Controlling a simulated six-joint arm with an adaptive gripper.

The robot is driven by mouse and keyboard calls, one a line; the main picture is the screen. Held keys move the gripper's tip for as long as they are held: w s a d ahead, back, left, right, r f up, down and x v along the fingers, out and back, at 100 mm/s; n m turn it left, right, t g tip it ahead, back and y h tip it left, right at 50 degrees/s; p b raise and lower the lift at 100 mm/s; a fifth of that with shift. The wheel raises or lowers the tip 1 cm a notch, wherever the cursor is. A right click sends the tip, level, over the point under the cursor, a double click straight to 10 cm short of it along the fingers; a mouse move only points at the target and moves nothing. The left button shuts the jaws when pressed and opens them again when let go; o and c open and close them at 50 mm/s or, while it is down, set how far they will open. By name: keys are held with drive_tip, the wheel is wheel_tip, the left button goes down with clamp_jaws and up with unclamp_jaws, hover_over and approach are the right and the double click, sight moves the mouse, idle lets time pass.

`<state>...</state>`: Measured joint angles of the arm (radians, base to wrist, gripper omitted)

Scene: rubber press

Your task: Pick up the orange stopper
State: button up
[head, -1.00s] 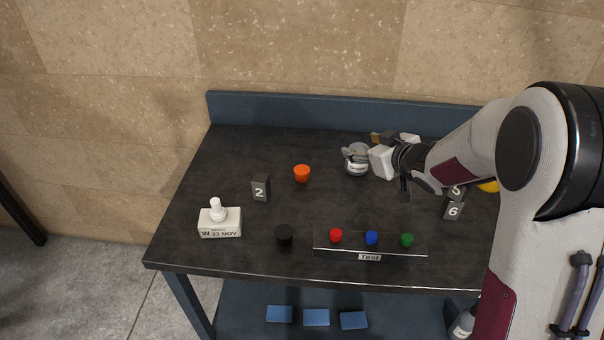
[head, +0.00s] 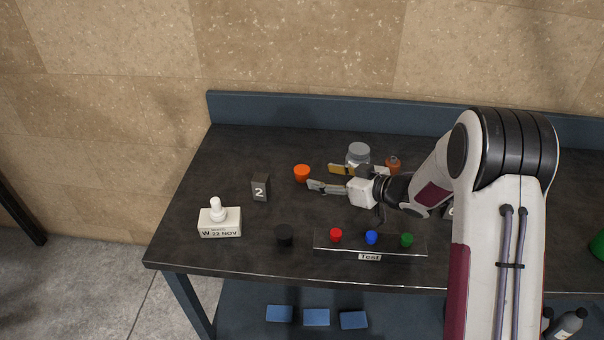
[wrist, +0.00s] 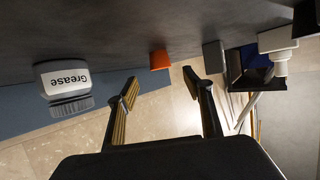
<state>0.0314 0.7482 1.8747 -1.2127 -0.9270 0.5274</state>
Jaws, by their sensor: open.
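The orange stopper (head: 302,173) stands on the dark tabletop left of centre in the head view. It also shows in the wrist view (wrist: 160,60), above and between the two fingers, whose picture is upside down. My gripper (head: 321,178) is open and empty, pointing left, with its fingertips just right of the stopper. In the wrist view the fingers of my gripper (wrist: 160,82) are spread apart, and the stopper lies beyond their tips, not between them. I cannot tell the exact gap between tips and stopper.
A grease jar (head: 358,154) stands close behind my gripper. The number 2 block (head: 260,188) is left of the stopper. A black stopper (head: 284,235) and the test rack (head: 325,245) with coloured buttons lie in front.

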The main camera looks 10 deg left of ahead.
sight(303, 170)
drive_tip(key=shift+a, duration=0.1)
drive_tip(key=shift+x, duration=1.25)
drive_tip(key=shift+r+x, duration=0.2)
drive_tip(key=shift+x, duration=2.35)
drive_tip(key=shift+w, duration=0.1)
drive_tip(key=c, duration=1.2)
